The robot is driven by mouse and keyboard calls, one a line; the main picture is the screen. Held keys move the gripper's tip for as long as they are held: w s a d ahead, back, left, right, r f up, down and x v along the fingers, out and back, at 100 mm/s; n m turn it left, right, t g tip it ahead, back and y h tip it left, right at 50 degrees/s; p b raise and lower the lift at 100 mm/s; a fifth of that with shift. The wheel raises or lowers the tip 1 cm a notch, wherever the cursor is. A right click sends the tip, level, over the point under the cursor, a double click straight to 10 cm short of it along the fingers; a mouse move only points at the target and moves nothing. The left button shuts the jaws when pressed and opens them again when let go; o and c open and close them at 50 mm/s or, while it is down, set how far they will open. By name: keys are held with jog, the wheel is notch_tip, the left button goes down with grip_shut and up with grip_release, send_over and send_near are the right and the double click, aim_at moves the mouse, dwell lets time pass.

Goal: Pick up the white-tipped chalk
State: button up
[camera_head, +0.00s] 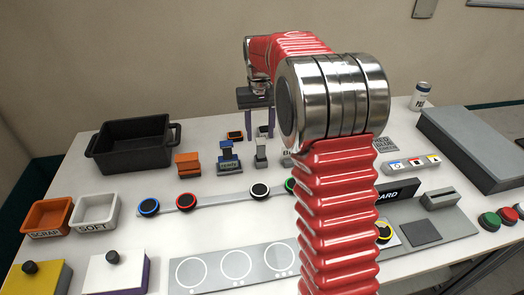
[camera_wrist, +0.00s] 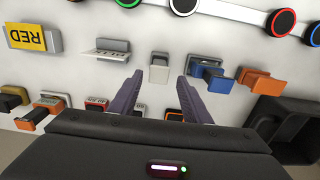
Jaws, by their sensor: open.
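No stick of chalk can be made out for certain. A small grey piece with a pale end (camera_wrist: 158,74) stands just beyond my fingertips in the wrist view, roughly in line with the gap between them. It also seems to show in the head view as a small grey upright piece (camera_head: 261,153). My gripper (camera_wrist: 160,79) is open, its two purple fingers apart with nothing held between them. In the head view my gripper (camera_head: 260,128) points down over the back of the table, behind that row of pieces. Contact with the grey piece is not visible.
A blue clamp-like piece (camera_head: 228,157) and an orange one (camera_head: 188,164) stand to the left of the grey piece. A black bin (camera_head: 133,145) is at the back left. Several small pieces sit near the fingers. A strip with round buttons (camera_head: 220,198) lies in front.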

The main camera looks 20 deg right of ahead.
aim_at(261, 140)
jog(key=shift+s+f, duration=0.1)
jog(key=shift+f, duration=2.5)
jog(key=shift+c, duration=0.5)
jog(key=c, duration=0.9)
